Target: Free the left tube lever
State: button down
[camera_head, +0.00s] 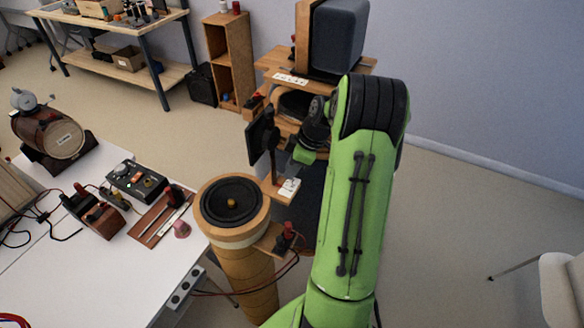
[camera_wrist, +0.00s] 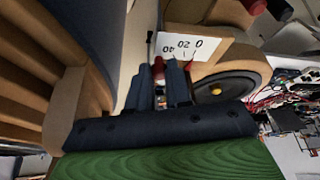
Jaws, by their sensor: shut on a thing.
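A wooden tube speaker (camera_head: 248,272) with a black cone (camera_head: 233,203) stands beside the white table. In the wrist view the cone (camera_wrist: 212,88) lies right of my gripper. My gripper (camera_head: 274,178) points down just behind the tube's rim. In the wrist view its fingers (camera_wrist: 164,75) are close together on a small red-tipped lever, mostly hidden between them. A white scale plate (camera_wrist: 182,46) reading 0, 20, 40 lies on wood just past the fingertips. Another lever (camera_head: 287,232), black with red, sits on a wooden bracket at the tube's near side.
A large dark speaker box (camera_head: 338,38) stands on a wooden stand behind my gripper. The white table (camera_head: 75,272) at left holds instruments and cables. Red cables (camera_head: 262,283) run by the tube. A white chair (camera_head: 562,285) is at far right; the floor between is clear.

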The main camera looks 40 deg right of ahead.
jog(key=c, duration=1)
grip_release()
jog(key=shift+c, duration=0.2)
jog(key=p+v, duration=0.3)
jog(key=v, duration=1.2)
jog(key=shift+r, duration=0.4)
